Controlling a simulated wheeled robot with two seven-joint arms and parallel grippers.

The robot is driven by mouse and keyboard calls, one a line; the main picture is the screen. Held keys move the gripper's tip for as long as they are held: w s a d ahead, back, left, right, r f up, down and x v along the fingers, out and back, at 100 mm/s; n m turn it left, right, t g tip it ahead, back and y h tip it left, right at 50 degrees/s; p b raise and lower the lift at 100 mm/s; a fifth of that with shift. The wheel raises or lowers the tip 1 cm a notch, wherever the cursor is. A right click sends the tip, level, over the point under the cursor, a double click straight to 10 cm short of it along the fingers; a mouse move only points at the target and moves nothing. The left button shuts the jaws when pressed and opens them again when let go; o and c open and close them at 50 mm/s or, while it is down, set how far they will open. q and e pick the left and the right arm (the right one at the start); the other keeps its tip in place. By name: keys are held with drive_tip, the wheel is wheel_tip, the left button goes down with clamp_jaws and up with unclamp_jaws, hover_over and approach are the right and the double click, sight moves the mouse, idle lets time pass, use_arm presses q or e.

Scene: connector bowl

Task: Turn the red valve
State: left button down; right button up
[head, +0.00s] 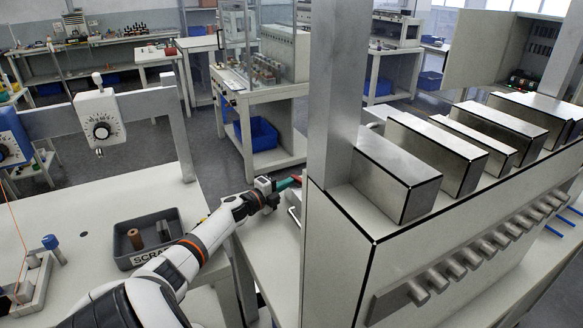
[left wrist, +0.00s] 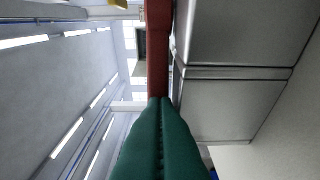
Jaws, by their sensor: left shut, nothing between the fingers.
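My left arm reaches in from the lower left of the head view, and its gripper (head: 286,184) has green fingers pressed together. A small red part, likely the red valve (head: 297,179), shows at the fingertips beside the left edge of the grey machine. In the left wrist view the shut green fingers (left wrist: 160,108) point at a red bar (left wrist: 158,45). The fingertips overlap the bar's near end in the picture; I cannot tell whether they touch. Nothing is between the fingers. The rest of the valve is hidden. My right gripper is not in view.
The grey machine (head: 335,255) with metal blocks on top and an upright post (head: 336,90) stands close to the right of my gripper. A SCRAP tray (head: 125,262) sits on the left table (head: 60,205). A blue bin (head: 257,133) is under a bench behind.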

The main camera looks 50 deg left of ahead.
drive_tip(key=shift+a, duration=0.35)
